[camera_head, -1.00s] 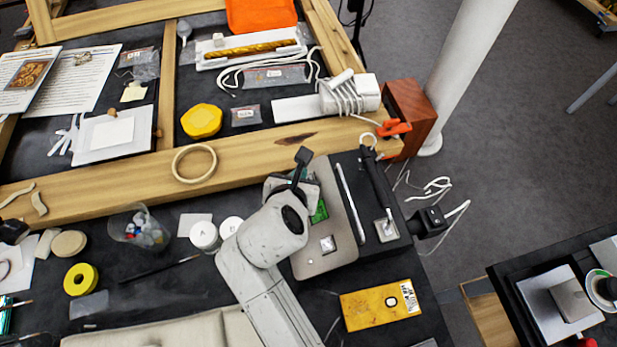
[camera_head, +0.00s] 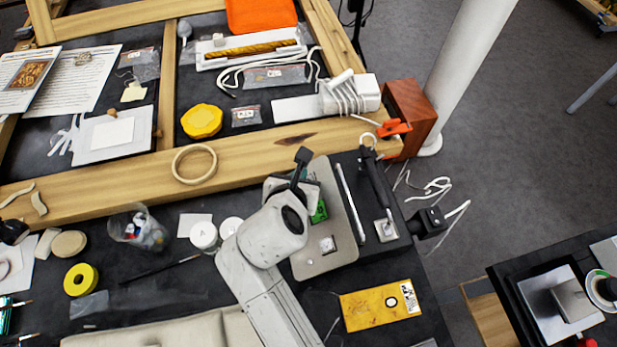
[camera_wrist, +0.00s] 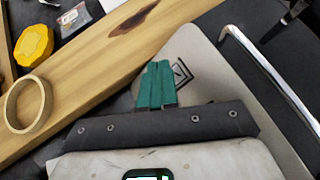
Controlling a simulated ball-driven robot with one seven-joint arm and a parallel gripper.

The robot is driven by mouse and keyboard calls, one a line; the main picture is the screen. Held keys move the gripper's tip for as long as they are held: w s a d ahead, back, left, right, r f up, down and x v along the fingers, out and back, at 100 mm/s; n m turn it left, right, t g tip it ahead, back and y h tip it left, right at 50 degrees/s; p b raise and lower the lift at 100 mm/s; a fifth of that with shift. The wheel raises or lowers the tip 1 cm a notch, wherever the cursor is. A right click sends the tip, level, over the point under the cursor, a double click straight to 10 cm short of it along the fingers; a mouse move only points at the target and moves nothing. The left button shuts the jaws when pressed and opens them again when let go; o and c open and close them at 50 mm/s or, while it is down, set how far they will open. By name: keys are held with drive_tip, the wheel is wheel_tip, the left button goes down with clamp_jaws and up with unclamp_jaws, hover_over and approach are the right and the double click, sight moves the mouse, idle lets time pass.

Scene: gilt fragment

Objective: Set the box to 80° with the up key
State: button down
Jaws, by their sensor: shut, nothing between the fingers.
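In the wrist view the grey top of the box (camera_wrist: 205,55) shows a black-outlined triangular key mark (camera_wrist: 182,72). My gripper (camera_wrist: 158,70) has teal fingers, closed together and empty, over the box top just left of that mark. The fingers hide part of the mark. I cannot tell whether the tips touch the surface.
A wooden frame bar (camera_head: 245,160) with a wooden ring (camera_head: 194,164) runs behind the box. A metal rod (camera_head: 351,203) and a black tool on a stand (camera_head: 386,229) are close on its right. A yellow pouch (camera_head: 380,305) lies in front, and white-lidded jars (camera_head: 204,236) stand to the left.

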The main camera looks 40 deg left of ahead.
idle(0.7)
drive_tip(key=shift+w+d+f, duration=0.15)
drive_tip(key=shift+f, duration=0.2)
drive_tip(key=shift+w+d+f, duration=0.15)
drive_tip(key=shift+w+f, duration=0.05)
drive_tip(key=shift+f, duration=0.2)
idle(0.7)
drive_tip(key=shift+s+a+r+p, duration=0.2)
drive_tip(key=shift+r+p, duration=0.2)
drive_tip(key=shift+p, duration=0.2)
drive_tip(key=shift+s+a+r+p, duration=0.1)
drive_tip(key=shift+s+r+p, duration=0.1)
drive_tip(key=shift+r+p, duration=0.3)
drive_tip(key=shift+f, duration=0.15)
drive_tip(key=shift+p, duration=0.6)
drive_tip(key=shift+w+d+f, duration=0.1)
drive_tip(key=shift+f, duration=0.05)
drive_tip(key=shift+w+f, duration=0.1)
drive_tip(key=shift+f, duration=0.1)
